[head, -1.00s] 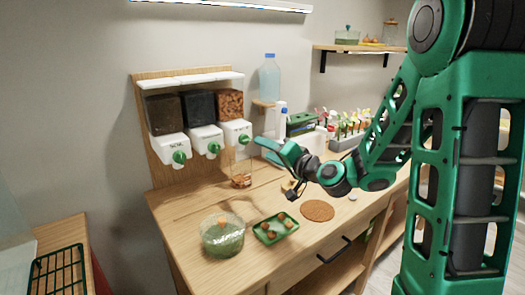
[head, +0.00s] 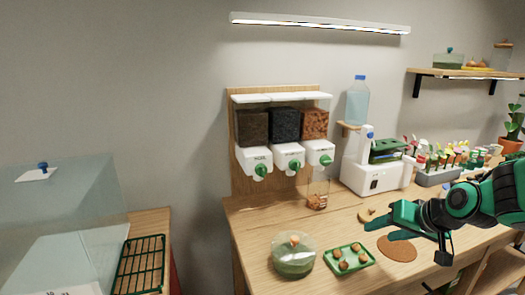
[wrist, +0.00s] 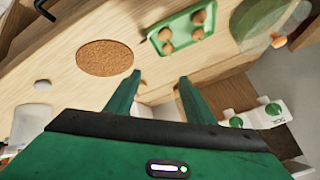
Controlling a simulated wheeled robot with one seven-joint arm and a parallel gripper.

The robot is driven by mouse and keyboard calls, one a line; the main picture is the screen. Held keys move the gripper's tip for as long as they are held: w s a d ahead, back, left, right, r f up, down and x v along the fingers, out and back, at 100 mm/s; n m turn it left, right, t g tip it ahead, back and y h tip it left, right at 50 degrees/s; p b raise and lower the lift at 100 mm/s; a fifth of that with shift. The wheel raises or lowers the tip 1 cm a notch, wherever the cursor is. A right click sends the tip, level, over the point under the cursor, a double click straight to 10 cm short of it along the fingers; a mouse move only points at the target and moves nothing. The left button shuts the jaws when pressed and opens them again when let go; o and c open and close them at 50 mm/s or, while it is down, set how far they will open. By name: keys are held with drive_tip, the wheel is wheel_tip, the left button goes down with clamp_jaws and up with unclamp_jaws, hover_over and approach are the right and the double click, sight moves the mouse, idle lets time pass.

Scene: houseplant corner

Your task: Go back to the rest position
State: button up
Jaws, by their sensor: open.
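My gripper (head: 388,228) is at the right in the head view, above the wooden bench (head: 335,285) and close to the round cork mat (head: 397,248). In the wrist view my gripper (wrist: 158,85) shows two green fingers set apart, with nothing between them but the bench top behind. The cork mat also shows in the wrist view (wrist: 105,57), left of the fingers. The green tray (head: 350,260) with several brown bulbs lies left of my gripper in the head view.
Three dispensers (head: 288,158) stand at the bench's back, a clear cup (head: 318,192) below the right one. A lidded glass bowl (head: 293,256) sits at the front left. A white machine (head: 372,178) and plant labels (head: 440,172) stand behind my arm. A green rack (head: 140,265) is far left.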

drive_tip(key=s+d+m+g+h, duration=0.1)
drive_tip(key=s+d+g, duration=0.3)
drive_tip(key=s, duration=0.9)
drive_tip(key=s+d+m+g+h, duration=0.1)
drive_tip(key=s+d+g, duration=0.3)
drive_tip(key=s, duration=0.9)
drive_tip(key=shift+s+d+m, duration=0.3)
drive_tip(key=shift+s+m, duration=0.1)
drive_tip(key=shift+m, duration=0.2)
drive_tip(key=shift+w+f, duration=0.2)
drive_tip(key=shift+w, duration=0.45)
